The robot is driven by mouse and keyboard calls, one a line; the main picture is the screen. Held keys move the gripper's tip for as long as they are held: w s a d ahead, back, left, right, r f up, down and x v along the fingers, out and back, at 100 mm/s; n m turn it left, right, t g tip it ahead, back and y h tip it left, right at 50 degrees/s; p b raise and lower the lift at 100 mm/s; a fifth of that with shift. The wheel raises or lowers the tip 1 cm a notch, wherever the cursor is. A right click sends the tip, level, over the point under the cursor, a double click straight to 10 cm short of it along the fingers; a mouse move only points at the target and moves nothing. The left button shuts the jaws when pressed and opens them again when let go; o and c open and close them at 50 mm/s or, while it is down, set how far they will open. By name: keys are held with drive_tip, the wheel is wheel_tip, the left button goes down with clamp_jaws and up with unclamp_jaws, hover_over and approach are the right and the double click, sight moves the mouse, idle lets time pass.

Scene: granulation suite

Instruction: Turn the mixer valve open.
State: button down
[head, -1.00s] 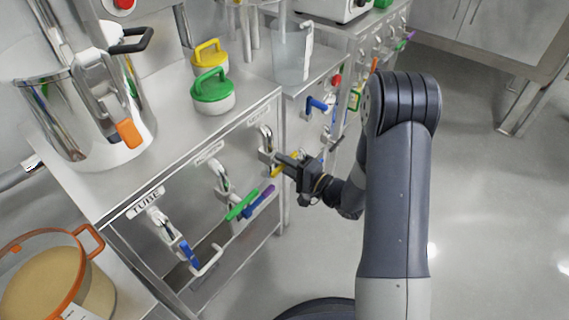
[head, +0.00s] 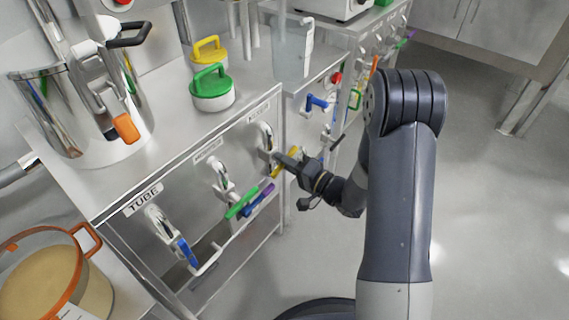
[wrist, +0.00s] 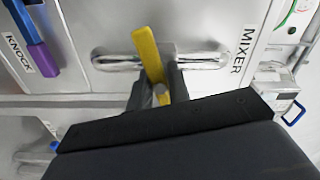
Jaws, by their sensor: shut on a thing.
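The mixer valve has a yellow lever handle (wrist: 148,52) beside the label MIXER (wrist: 242,50) in the wrist view. Its silver pipe (wrist: 115,63) runs sideways in that view, and the lever stands across it, slightly tilted. My gripper (wrist: 160,88) is shut on the yellow lever, with one dark finger on each side. In the head view my gripper (head: 285,160) reaches the cabinet front from the right. The yellow lever (head: 277,170) shows on both sides of the fingers, below the valve's silver pipe (head: 264,137). The fingers hide the lever's middle.
Further left is a blue-handled valve (head: 187,252) under TUBE. A blue handle (head: 317,102) is to the right. Floor to the right is clear.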

drive_tip(key=n+b, duration=0.1)
drive_tip(key=n, duration=0.2)
drive_tip(key=shift+f+n+b, duration=0.15)
drive_tip(key=shift+n+b, duration=0.25)
drive_tip(key=n+b, duration=0.2)
drive_tip(key=n, duration=0.1)
drive_tip(key=shift+n, duration=0.3)
drive_tip(key=n+b, duration=0.3)
drive_tip(key=n, duration=0.1)
drive_tip(key=shift+n+b, duration=0.95)
drive_tip(key=shift+n, duration=0.65)
drive_tip(key=c, duration=1.3)
unclamp_jaws()
drive_tip(key=p+v, duration=0.2)
drive_tip(key=v, duration=0.8)
drive_tip(key=shift+s+d+p, duration=0.3)
drive_tip(key=shift+p, duration=0.05)
